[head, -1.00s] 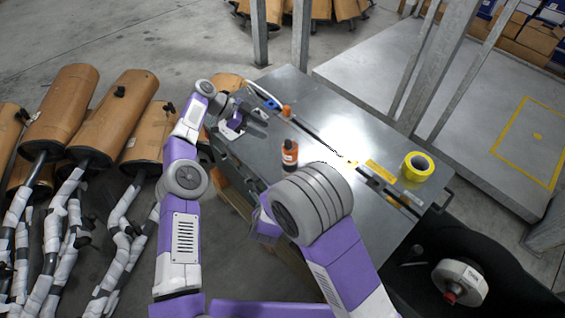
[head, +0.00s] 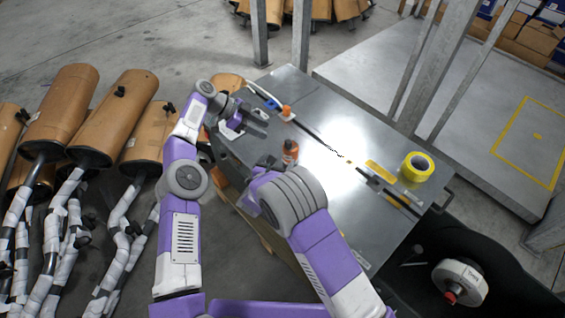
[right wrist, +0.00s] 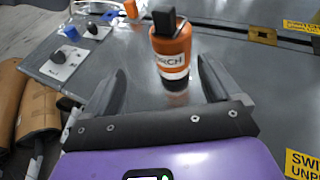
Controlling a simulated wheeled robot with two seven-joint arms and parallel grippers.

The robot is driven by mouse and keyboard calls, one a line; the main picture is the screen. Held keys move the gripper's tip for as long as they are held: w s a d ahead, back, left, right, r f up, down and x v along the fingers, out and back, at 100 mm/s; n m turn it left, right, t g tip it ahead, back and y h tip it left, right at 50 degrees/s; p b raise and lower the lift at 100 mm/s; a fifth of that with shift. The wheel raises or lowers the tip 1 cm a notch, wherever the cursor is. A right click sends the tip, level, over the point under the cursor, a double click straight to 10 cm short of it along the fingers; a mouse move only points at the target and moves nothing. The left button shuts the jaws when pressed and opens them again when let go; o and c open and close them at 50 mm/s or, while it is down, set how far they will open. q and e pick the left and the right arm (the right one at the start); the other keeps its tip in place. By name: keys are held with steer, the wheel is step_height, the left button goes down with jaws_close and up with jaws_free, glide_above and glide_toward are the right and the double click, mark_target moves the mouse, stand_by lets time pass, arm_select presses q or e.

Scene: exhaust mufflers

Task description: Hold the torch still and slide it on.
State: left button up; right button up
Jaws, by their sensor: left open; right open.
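The torch (head: 290,152), an orange upright cylinder with a black-and-white lettered band, stands on the grey metal bench. A dark block sits at its top in the right wrist view (right wrist: 172,50). My right gripper (right wrist: 162,70) is open; the torch stands upright between and just beyond its fingertips, with a gap on each side. In the head view my right forearm hides this gripper and the torch's lower end. My left gripper (head: 260,121) is open and empty over the bench's left end, to the left of the torch and apart from it.
A small orange piece (head: 287,111) lies behind the torch beside a dark slot. A yellow tape roll (head: 417,167) sits at the bench's right. White plates with knobs (right wrist: 68,62) are at the bench's left end. Wrapped mufflers (head: 60,110) stand at the left.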

mark_target(287, 156)
steer(key=shift+w+d+f+m+g+h, duration=0.2)
steer(key=shift+w+d+f+m, duration=0.1)
steer(key=shift+d, duration=0.2)
steer(key=shift+w+d+f+m+g+h, duration=0.2)
steer(key=shift+w+d+f, duration=0.05)
steer(key=shift+d, duration=0.2)
steer(key=x, duration=0.7)
steer(key=shift+w, duration=0.15)
steer(key=shift+c, duration=0.3)
steer(key=c, duration=1.1)
